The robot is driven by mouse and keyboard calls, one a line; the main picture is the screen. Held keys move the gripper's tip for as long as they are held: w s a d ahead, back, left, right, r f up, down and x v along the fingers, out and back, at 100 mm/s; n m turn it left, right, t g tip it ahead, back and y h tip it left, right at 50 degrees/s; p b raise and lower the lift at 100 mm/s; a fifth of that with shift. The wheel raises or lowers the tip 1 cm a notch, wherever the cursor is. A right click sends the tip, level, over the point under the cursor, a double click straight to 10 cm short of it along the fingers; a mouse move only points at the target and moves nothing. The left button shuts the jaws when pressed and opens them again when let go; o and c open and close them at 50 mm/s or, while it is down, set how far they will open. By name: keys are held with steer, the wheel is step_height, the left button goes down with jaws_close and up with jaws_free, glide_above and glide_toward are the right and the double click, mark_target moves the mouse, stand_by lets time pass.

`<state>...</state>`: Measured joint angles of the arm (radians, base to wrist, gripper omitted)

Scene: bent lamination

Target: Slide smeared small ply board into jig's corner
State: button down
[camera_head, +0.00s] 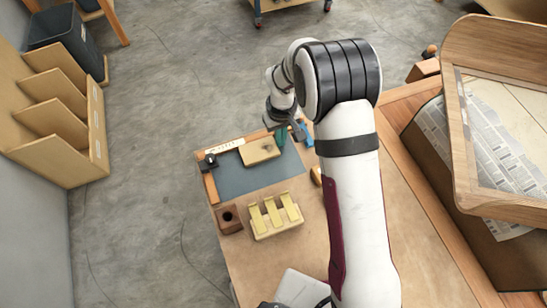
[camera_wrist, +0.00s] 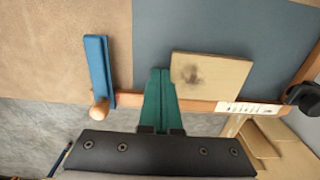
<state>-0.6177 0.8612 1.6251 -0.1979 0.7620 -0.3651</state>
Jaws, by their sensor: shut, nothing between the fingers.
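The small ply board (camera_head: 260,151) is pale and lies flat on the blue-grey mat (camera_head: 245,181). In the wrist view the board (camera_wrist: 215,76) has a dark smear, and its lower edge lies along the jig's wooden strip (camera_wrist: 200,106). The jig's corner is at the right in the wrist view, by a black clamp (camera_wrist: 305,97), with a gap of mat between board and corner. My gripper (camera_wrist: 160,72) has green fingers, shut and empty, beside the board's left edge; I cannot tell if they touch. My gripper (camera_head: 282,136) also shows in the head view, right of the board.
A blue tool with a wooden knob (camera_wrist: 97,70) lies left of my fingers. A holder with several pale strips (camera_head: 275,215) and a brown block with a hole (camera_head: 230,219) stand in front of the mat. A wood-framed case with newspaper (camera_head: 495,140) stands at the right.

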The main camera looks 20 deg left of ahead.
mark_target(253, 151)
steer(key=shift+s+a, duration=3.2)
steer(key=shift+w+d, duration=0.45)
step_height(253, 151, up, 7)
steer(key=s+d+r+m+y, duration=0.1)
steer(key=s+d+r+m, duration=0.25)
steer(key=d+r, duration=0.55)
steer(key=s+d+r+m, duration=0.2)
steer(key=d+r+m, duration=0.3)
steer(key=d, duration=0.7)
steer(key=s+d+m, duration=0.6)
steer(key=s, duration=0.6)
steer(key=shift+d+r+y, duration=0.2)
steer(key=shift+d+y, duration=0.15)
steer(key=shift+y, duration=0.05)
